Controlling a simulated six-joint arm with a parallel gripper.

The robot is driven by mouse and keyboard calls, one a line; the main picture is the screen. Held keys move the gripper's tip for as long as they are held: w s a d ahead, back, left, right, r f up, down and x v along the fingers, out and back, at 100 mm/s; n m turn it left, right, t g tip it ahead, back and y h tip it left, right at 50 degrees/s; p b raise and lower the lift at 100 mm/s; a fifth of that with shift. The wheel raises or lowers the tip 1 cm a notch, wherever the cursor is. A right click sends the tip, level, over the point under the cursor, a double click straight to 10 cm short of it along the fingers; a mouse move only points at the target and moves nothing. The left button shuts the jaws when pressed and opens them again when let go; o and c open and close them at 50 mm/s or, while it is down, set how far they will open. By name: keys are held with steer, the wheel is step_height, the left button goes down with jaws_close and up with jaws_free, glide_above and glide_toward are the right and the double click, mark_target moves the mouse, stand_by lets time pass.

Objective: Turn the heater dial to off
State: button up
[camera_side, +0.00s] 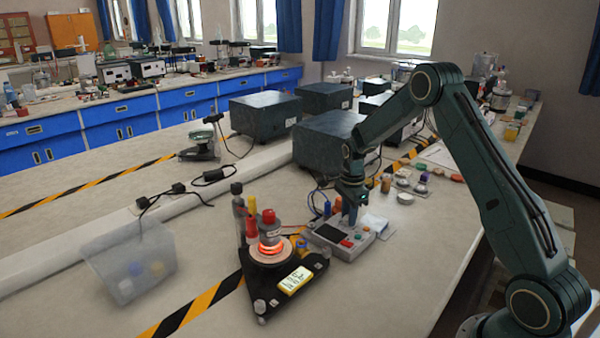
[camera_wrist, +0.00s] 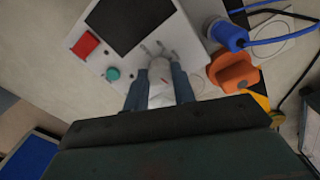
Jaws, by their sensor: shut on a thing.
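The heater control box (camera_side: 336,236) is a light grey unit with a dark panel, and it lies on the bench in front of my arm. It also shows in the wrist view (camera_wrist: 95,58). My gripper (camera_side: 349,220) points down over the box. In the wrist view my gripper (camera_wrist: 160,90) has its two blue-grey fingers on either side of the pale grey dial (camera_wrist: 160,70) and is shut on it. Short marks show on the box just beyond the dial. The heater (camera_side: 270,246) glows orange-red on a black triangular base (camera_side: 262,288). The dial's exact setting is hard to read.
A red square button (camera_wrist: 85,44) and a green round button (camera_wrist: 113,74) sit left of the dial. A blue plug (camera_wrist: 230,35) with cables and an orange part (camera_wrist: 233,72) are close on the right. A clear bin (camera_side: 130,262) stands at left.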

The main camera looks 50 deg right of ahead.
steer(key=n, duration=0.8)
steer(key=shift+n, duration=0.4)
steer(key=n, duration=1.2)
steer(key=shift+w+n, duration=0.1)
steer(key=shift+n, duration=0.2)
steer(key=n, duration=0.4)
steer(key=shift+n, duration=0.3)
steer(key=n, duration=0.4)
steer(key=shift+a+n, duration=0.1)
steer(key=shift+n, duration=2)
